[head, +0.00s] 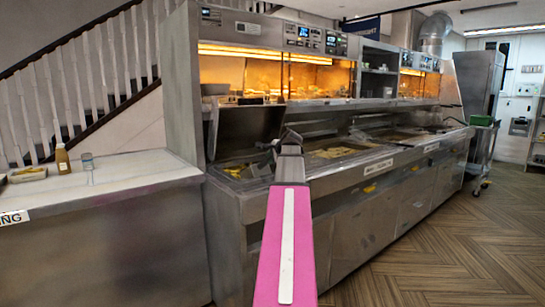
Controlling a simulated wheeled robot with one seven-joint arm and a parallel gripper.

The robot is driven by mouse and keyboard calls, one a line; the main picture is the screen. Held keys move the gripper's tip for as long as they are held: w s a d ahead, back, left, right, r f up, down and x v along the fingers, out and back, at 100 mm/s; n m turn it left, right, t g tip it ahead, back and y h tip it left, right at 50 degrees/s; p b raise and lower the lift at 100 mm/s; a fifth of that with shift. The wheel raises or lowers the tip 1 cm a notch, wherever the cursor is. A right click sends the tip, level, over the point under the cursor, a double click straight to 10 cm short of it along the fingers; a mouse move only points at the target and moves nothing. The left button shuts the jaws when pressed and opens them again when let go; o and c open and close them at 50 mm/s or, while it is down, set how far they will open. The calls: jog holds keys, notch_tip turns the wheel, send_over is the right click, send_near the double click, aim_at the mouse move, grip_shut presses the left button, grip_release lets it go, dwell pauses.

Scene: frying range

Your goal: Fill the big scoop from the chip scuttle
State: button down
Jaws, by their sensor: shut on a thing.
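The chip scuttle (236,136) seems to be the bay at the left end of the steel frying range, below a raised dark panel. A few yellow chips (233,171) show low in it. My pink arm reaches forward over the range's front edge. My gripper (289,136) is at its far end, small and dark, just right of the bay. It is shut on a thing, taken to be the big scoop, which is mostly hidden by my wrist. A small dark part juts out to the left there. I cannot tell whether the scoop holds chips.
A steel counter (110,172) stands at the left with a brown bottle (62,158), a small glass (87,161) and a tray (28,174). Frying pans (340,152) run along the range to the right. A trolley (482,150) stands beyond. The wooden floor (450,240) at the right is clear.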

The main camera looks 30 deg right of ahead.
aim_at(264, 164)
jog(key=shift+w+a+f, duration=0.1)
jog(key=shift+w+f, duration=0.2)
jog(key=shift+w, duration=1.15)
jog(key=shift+w+a+f, duration=0.1)
jog(key=shift+w+f, duration=0.15)
jog(key=shift+w, duration=1.15)
jog(key=shift+w+a+f, duration=0.1)
jog(key=shift+w+f, duration=0.2)
jog(key=shift+w, duration=1.15)
jog(key=shift+s+f+t, duration=0.9)
jog(key=shift+s+f, duration=0.45)
jog(key=shift+t, duration=0.4)
jog(key=shift+s+d+r, duration=0.1)
jog(key=shift+s+r, duration=0.2)
jog(key=shift+r, duration=0.4)
jog(key=shift+s+r, duration=0.3)
jog(key=shift+r, duration=0.35)
jog(key=shift+s+d+r, duration=0.1)
jog(key=shift+s+r, duration=0.2)
jog(key=shift+r, duration=0.4)
jog(key=shift+s+d+r+t, duration=0.1)
jog(key=shift+s+r+t, duration=0.85)
jog(key=shift+s+r, duration=0.45)
jog(key=shift+s+d+r+t, duration=0.1)
jog(key=shift+s+r+t, duration=0.95)
jog(key=shift+s, duration=0.4)
jog(key=shift+r, duration=0.15)
